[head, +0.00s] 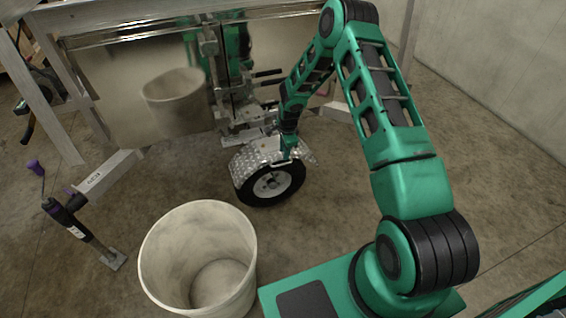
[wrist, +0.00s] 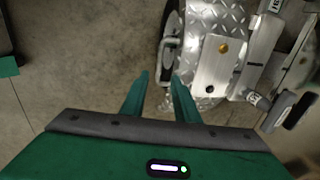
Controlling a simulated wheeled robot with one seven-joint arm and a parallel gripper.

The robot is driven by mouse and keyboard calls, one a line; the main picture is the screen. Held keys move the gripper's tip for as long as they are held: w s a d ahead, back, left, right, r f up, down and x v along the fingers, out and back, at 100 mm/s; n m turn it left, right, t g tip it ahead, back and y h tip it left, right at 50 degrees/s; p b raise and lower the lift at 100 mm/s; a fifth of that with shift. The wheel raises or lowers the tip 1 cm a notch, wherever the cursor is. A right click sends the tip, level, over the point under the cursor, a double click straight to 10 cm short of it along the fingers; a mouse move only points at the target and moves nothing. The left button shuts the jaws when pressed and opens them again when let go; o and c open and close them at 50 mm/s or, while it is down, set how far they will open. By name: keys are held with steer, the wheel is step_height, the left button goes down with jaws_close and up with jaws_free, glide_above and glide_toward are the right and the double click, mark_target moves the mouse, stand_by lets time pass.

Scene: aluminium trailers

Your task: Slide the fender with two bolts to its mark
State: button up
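The fender (head: 258,158) is bright diamond plate, curved over the black trailer wheel (head: 270,185). In the wrist view the fender (wrist: 199,20) is at the upper right, beside the tyre (wrist: 170,45). A flat bracket plate (wrist: 216,70) there carries a brass-coloured bolt (wrist: 222,48) and a smaller dark bolt (wrist: 209,89). My gripper (head: 287,153) is down at the fender in the head view. The right finger is close to the fender's edge; contact cannot be told. I cannot make out the mark.
A large pale bin (head: 198,255) stands on the floor in front of the wheel. A jack with purple parts (head: 75,225) is at the left. The aluminium trailer's shiny side (head: 120,85) rises behind the wheel. Concrete floor is clear to the right.

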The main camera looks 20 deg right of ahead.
mark_target(275, 159)
steer(key=f, duration=0.2)
steer(key=w+f, duration=0.1)
steer(key=f, duration=0.5)
steer(key=shift+w, duration=0.25)
steer(key=shift+c, duration=0.3)
jaws_close()
